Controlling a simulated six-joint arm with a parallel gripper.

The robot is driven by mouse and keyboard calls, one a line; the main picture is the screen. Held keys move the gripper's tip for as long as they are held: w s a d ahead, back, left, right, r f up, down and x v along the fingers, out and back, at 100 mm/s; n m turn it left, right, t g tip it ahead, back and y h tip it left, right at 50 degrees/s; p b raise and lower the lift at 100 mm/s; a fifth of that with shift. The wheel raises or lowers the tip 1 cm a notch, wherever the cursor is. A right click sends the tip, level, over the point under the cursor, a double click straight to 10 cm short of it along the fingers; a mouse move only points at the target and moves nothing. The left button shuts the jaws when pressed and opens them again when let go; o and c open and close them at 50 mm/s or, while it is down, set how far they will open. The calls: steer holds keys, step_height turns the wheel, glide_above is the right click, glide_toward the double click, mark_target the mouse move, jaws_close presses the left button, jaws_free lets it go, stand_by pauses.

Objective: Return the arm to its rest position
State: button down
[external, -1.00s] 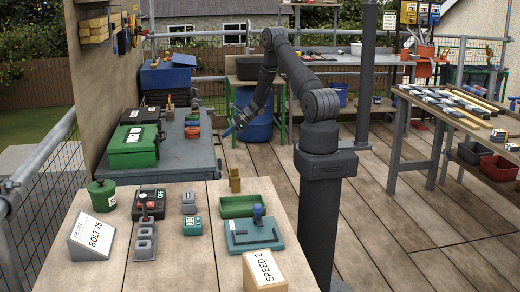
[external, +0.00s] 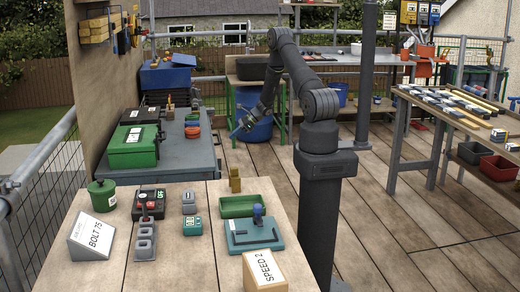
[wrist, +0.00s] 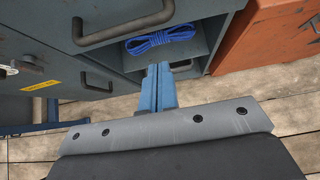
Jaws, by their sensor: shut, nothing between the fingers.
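My arm stands on a dark post behind the front bench and reaches left. My gripper (external: 236,130) hangs low in front of a blue barrel (external: 258,130), right of the grey cabinet. In the wrist view my gripper (wrist: 160,70) shows two blue fingers pressed together, with nothing between them. Beyond the fingertips is an open drawer (wrist: 200,66) of the grey cabinet, with a coil of blue cord (wrist: 161,40) in it. The fingers look apart from the cord.
The front bench (external: 200,265) bears a green tray (external: 252,205), a teal plate (external: 253,235) and label blocks. A green case (external: 133,147) lies on the grey cabinet (external: 180,160). A slatted table (external: 440,125) stands at right. Wooden floor (external: 380,220) is clear between.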

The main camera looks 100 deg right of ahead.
steer(key=v, duration=0.9)
steer(key=shift+s+r, duration=0.15)
steer(key=shift+r, duration=0.1)
steer(key=w+f, duration=0.5)
steer(key=w, duration=0.7)
steer(key=shift+f, duration=0.35)
